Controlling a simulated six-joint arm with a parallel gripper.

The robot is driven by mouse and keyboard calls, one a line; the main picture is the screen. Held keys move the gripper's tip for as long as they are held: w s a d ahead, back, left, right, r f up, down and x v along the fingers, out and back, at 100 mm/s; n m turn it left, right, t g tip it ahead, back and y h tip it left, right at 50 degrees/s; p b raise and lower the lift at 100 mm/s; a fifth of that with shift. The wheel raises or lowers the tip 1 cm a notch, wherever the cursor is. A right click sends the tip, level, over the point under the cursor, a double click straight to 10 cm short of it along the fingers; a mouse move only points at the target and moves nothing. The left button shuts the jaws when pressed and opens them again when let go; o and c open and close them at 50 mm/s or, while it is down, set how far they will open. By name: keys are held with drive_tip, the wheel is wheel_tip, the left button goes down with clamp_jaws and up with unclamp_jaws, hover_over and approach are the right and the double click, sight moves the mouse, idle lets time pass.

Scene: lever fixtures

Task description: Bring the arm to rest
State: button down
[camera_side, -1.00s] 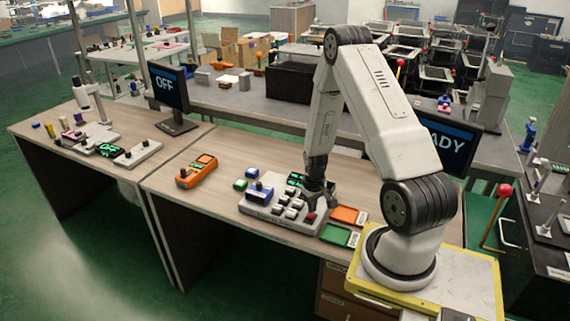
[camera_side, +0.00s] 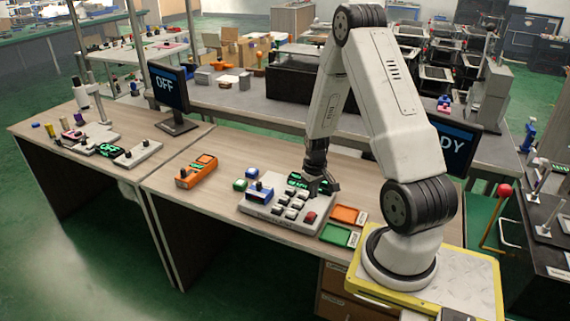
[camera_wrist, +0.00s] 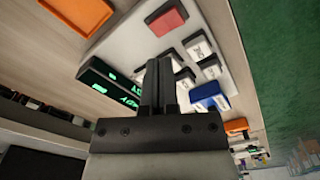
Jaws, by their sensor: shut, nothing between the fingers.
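My gripper (camera_side: 322,187) is shut and empty above the right back part of a grey button panel (camera_side: 270,220). The panel carries several pale keys, a red button (camera_side: 310,217), a blue part (camera_side: 260,191) on its left and a green-lit display (camera_side: 298,180) at the back. In the wrist view, my closed fingers (camera_wrist: 159,64) stand together in front of the panel, covering part of the keys. The red button (camera_wrist: 168,19) and the blue part (camera_wrist: 209,95) show clear of them. I cannot tell the exact gap between fingertips and panel.
Orange (camera_side: 348,214) and green (camera_side: 340,235) trays lie right of the panel. A blue and a green block (camera_side: 240,185) and an orange device (camera_side: 196,171) lie left. A monitor reading "OFF" (camera_side: 167,86) stands farther left; another (camera_side: 457,148) is partly behind my arm.

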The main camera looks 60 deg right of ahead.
drive_tip(key=shift+r, duration=0.4)
drive_tip(key=shift+w+a+r, duration=0.25)
drive_tip(key=shift+w+a, duration=0.05)
drive_tip(key=shift+a, duration=0.1)
drive_tip(key=a+r+n+t, duration=0.1)
drive_tip(key=a+r, duration=0.3)
drive_tip(key=a, duration=0.4)
drive_tip(key=w+a+r+n, duration=0.1)
drive_tip(key=a+r+n, duration=0.2)
drive_tip(key=a, duration=0.6)
drive_tip(key=a+r+n+t, duration=0.1)
drive_tip(key=a+r+n, duration=0.1)
drive_tip(key=a+r, duration=0.4)
drive_tip(key=a, duration=0.3)
drive_tip(key=shift+w+a+r+t, duration=0.15)
drive_tip(key=shift+a+t, duration=0.05)
drive_tip(key=shift+t, duration=0.1)
